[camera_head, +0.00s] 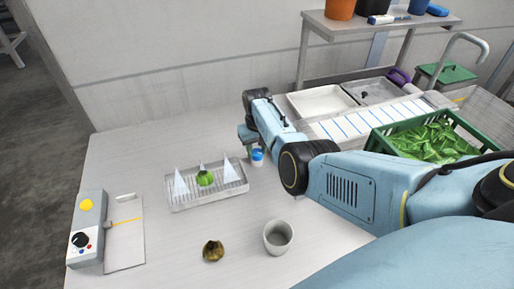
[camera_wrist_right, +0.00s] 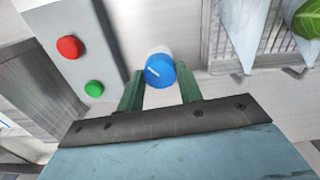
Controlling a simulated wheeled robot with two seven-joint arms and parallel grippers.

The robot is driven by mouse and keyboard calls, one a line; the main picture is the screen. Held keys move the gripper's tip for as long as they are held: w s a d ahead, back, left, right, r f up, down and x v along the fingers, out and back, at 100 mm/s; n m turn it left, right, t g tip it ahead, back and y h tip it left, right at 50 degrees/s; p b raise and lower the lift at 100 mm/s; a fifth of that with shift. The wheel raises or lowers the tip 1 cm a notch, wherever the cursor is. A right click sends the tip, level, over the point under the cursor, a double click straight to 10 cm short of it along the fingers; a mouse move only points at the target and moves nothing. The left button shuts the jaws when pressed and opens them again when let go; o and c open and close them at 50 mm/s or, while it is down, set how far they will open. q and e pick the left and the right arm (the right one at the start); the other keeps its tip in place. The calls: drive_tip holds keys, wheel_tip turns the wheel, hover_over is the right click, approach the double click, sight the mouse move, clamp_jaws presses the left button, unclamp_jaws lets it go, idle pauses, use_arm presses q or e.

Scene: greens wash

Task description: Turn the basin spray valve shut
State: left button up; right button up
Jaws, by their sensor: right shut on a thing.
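The blue valve knob (camera_head: 257,154) stands on a white base on the table, just right of the spiked rack. In the right wrist view, the round blue knob (camera_wrist_right: 161,70) has a white pointer line on its top, slanting toward the upper left. My right gripper (camera_wrist_right: 159,80) is at the knob, with its green fingers on both sides, shut on it. In the head view, my right gripper (camera_head: 250,138) comes down from above behind the knob, and its fingertips are partly hidden. My left gripper is not in view.
A wire rack (camera_head: 207,198) with white spikes holds a green vegetable. A grey cup (camera_head: 278,238) and brown-green piece (camera_head: 213,251) stand in front. White tray (camera_head: 320,101) and green crate (camera_head: 450,123) of leaves lie right. A box with red button (camera_wrist_right: 69,47) is close to the gripper.

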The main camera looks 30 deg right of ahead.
drive_tip(key=m+p, duration=0.1)
drive_tip(key=m, duration=0.2)
drive_tip(key=shift+r, duration=0.1)
drive_tip(key=m+p, duration=0.1)
drive_tip(key=m, duration=1.2)
drive_tip(key=shift+m, duration=0.4)
drive_tip(key=o, duration=1)
